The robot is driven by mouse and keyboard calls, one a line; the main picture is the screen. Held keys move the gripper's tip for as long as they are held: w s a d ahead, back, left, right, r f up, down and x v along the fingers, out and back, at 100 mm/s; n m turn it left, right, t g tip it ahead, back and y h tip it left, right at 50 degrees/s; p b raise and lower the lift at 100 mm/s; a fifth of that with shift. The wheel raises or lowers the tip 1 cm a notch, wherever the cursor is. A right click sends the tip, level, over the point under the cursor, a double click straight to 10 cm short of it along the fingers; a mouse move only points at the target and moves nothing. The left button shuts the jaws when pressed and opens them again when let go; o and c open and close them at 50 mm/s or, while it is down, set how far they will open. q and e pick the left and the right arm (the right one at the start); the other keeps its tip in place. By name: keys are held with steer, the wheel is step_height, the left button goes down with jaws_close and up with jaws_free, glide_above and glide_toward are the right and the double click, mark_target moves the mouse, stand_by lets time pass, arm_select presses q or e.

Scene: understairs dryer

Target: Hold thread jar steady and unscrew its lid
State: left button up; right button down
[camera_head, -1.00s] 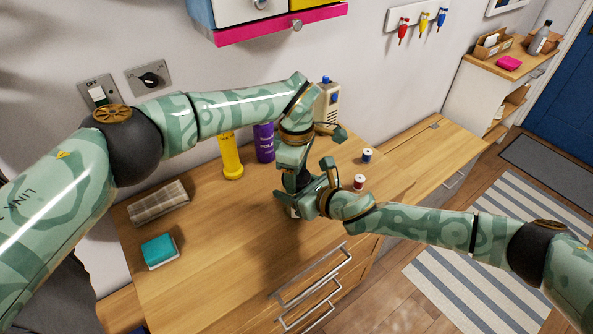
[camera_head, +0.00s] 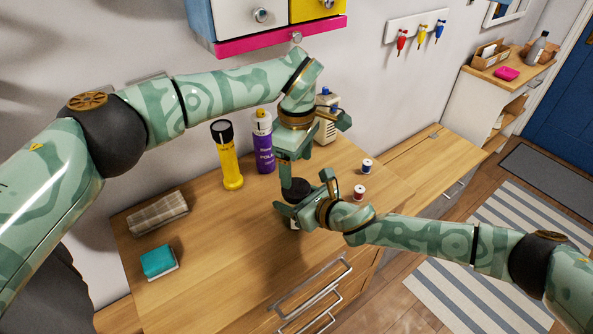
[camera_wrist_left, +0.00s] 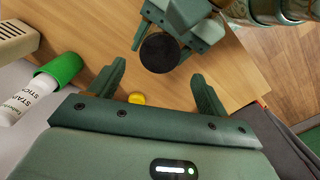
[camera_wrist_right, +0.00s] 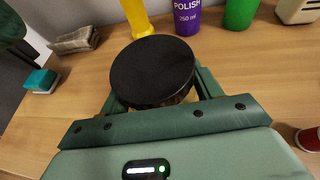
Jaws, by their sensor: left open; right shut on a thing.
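The thread jar (camera_head: 294,223) stands upright on the wooden top, mostly hidden by my right gripper. Its round black lid (camera_head: 297,189) sits on top and fills the middle of the right wrist view (camera_wrist_right: 153,70). My right gripper (camera_head: 298,212) is shut on the jar below the lid, one finger on each side. My left gripper (camera_head: 290,178) points down from above, open and empty. In the left wrist view, the lid (camera_wrist_left: 159,53) lies between and beyond its spread fingers, apart from them. I cannot tell whether the lid is loosened.
Behind stand a yellow torch (camera_head: 228,160), a purple polish can (camera_head: 263,145) and a beige box (camera_head: 328,120). A blue-ended spool (camera_head: 366,166) and red spool (camera_head: 359,192) are right of the jar. A folded cloth (camera_head: 157,213) and teal sponge (camera_head: 158,262) lie left; the front-left top is clear.

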mark_target(296, 187)
arm_select(q)
steer(key=shift+a+r+m, duration=0.1)
steer(key=shift+r+m, duration=0.3)
steer(key=shift+r, duration=0.1)
step_height(296, 187, down, 8)
steer(key=shift+r, duration=0.25)
steer(key=c, duration=1)
steer(key=n, duration=0.3)
steer(key=o, duration=1.1)
steer(key=shift+c, duration=0.2)
